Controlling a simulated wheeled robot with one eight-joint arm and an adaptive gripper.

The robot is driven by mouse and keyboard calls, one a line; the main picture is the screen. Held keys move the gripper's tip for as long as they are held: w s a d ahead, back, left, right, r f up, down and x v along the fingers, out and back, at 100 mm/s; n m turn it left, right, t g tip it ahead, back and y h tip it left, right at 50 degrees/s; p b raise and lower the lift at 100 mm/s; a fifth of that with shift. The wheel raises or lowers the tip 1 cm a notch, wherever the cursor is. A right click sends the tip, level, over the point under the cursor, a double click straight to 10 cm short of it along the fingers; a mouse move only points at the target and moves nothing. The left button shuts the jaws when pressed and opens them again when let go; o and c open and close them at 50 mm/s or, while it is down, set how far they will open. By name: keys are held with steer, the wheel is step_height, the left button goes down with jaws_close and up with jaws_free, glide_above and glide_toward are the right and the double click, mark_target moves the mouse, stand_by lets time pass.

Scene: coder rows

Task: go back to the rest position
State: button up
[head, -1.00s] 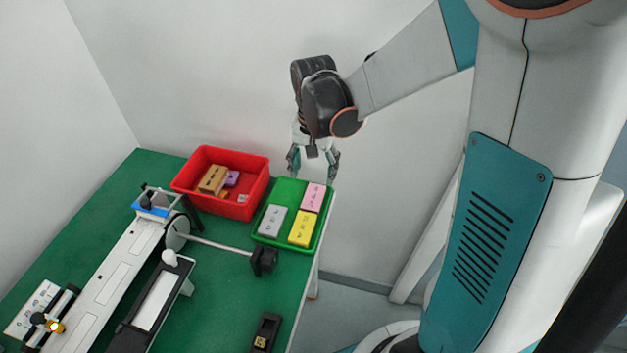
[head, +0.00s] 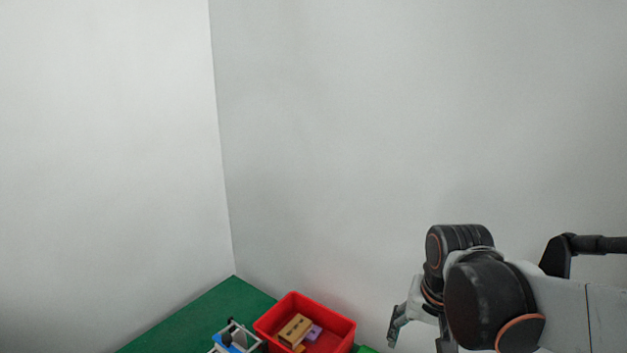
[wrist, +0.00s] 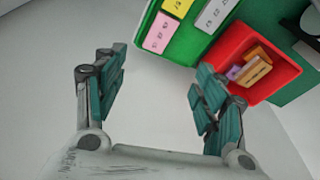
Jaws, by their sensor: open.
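My gripper (wrist: 158,92) is open and empty in the wrist view, its two teal-padded fingers spread wide with bare floor or wall between them. In the head view my gripper (head: 418,335) is low at the right, partly cut off by the bottom edge, in front of the white wall. It hangs to the right of the red bin and apart from it. In the wrist view the green tray (wrist: 180,50) and the red bin (wrist: 230,45) lie beyond the fingertips.
The red bin (head: 345,335) holds tan and purple blocks on the green table (head: 200,315). The tray holds pink, yellow and grey blocks. A small blue-and-white device (head: 235,340) stands left of the bin. White walls meet in a corner behind; the space above the table is clear.

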steer(key=s+r+n+t, duration=0.3)
steer(key=s+n+t, duration=0.1)
steer(key=s, duration=0.5)
steer(key=shift+s+r+t, duration=0.25)
steer(key=shift+r+t, duration=0.05)
steer(key=shift+r, duration=0.05)
